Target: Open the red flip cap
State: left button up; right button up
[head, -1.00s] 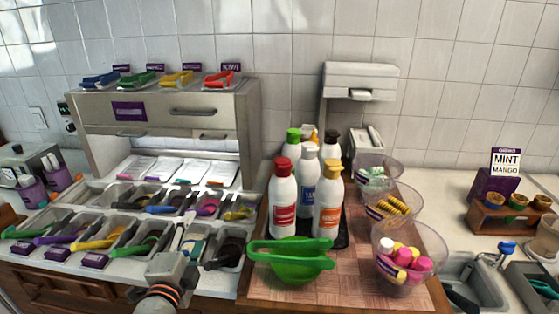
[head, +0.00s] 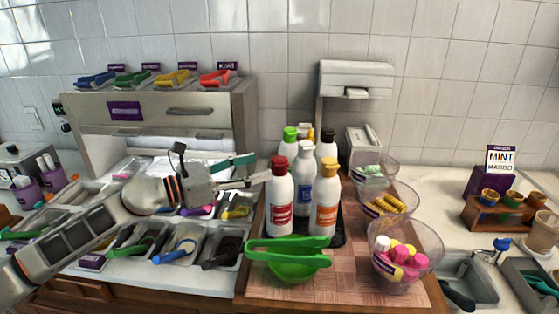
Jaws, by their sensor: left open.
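A white bottle with a red cap (head: 280,162) and a red label stands upright at the front left of a bottle group on a dark tray. The cap looks closed, though its lid is small in view. My left gripper (head: 258,171) reaches in from the left, above the topping bins, at about the cap's height. Its fingers are open and point right toward the cap. The fingertips are close to the bottle's left side; I cannot tell if they touch. The gripper is empty. My right gripper is not in view.
A white-capped bottle (head: 305,188) and a yellow-capped bottle (head: 326,200) stand just right of it, others behind. A green bowl-shaped tool (head: 290,260) lies in front. Clear bowls (head: 405,252) stand at the right. Topping bins lie below my left arm.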

aim_at(273, 162)
pick_arm(q)
jog(key=p+x, duration=0.2)
jog(key=x, duration=0.5)
jog(key=shift+w+d, duration=0.1)
jog(key=shift+d, duration=0.15)
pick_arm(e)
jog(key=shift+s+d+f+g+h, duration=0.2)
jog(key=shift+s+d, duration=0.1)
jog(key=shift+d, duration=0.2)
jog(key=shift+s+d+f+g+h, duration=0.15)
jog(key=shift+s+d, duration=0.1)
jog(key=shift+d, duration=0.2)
pick_arm(q)
jog(key=shift+r, duration=0.1)
jog(key=c, duration=1.1)
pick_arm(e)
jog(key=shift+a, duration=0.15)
